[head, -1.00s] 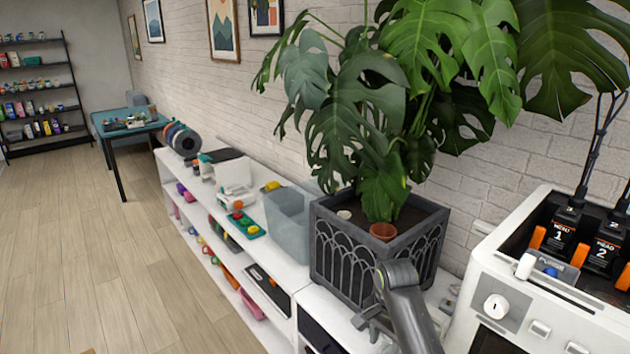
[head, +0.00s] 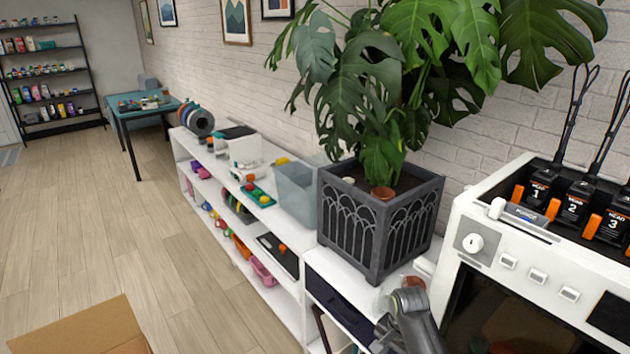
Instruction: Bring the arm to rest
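One of my arms, which I take to be the right, comes up from the bottom edge right of the middle in the head view. Its grey wrist is bent over in front of the white shelf (head: 318,262), below the dark planter. My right gripper (head: 384,338) points down and to the left at the bottom edge. It is small and partly hidden by the wrist, so I cannot tell whether its fingers are open. I see nothing clearly held in it. My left gripper is not in view.
A planter (head: 345,222) with a large leafy plant stands on the shelf close behind my arm. A white machine (head: 488,228) with black and orange print heads stands to the right. A cardboard box (head: 85,330) is at bottom left. The wooden floor (head: 75,230) is open.

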